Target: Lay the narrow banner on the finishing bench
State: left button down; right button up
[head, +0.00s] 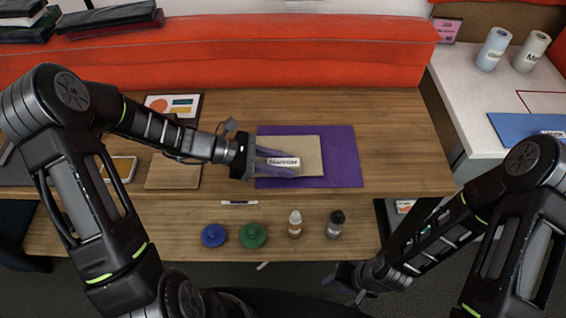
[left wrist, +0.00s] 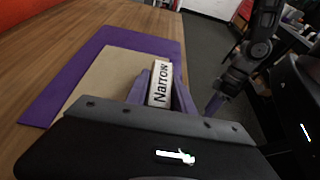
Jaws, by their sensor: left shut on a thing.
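My left gripper (head: 277,163) is shut on the narrow banner (head: 285,161), a pale piece with a white label. Gripper and banner are over a tan sheet (head: 309,146) on a purple mat (head: 343,165); I cannot tell whether the banner touches the sheet. My right gripper (head: 347,284) is low, in front of the wooden bench (head: 400,130), away from the banner. Its finger opening is unclear. No label shows which surface is the finishing bench.
A white counter (head: 468,95) at right holds two labelled rolls (head: 494,48) and a blue mat (head: 515,126). Two lidded pots (head: 253,236) and two bottles (head: 335,224) stand along the front ledge. A red-orange padded back (head: 240,48) runs behind. The wood right of the purple mat is clear.

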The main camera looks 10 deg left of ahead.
pick_arm(q)
jog(key=shift+f, duration=0.15)
jog(key=c, duration=1)
grip_release()
jog(key=shift+b+v, duration=0.65)
jog(key=shift+v, duration=3.25)
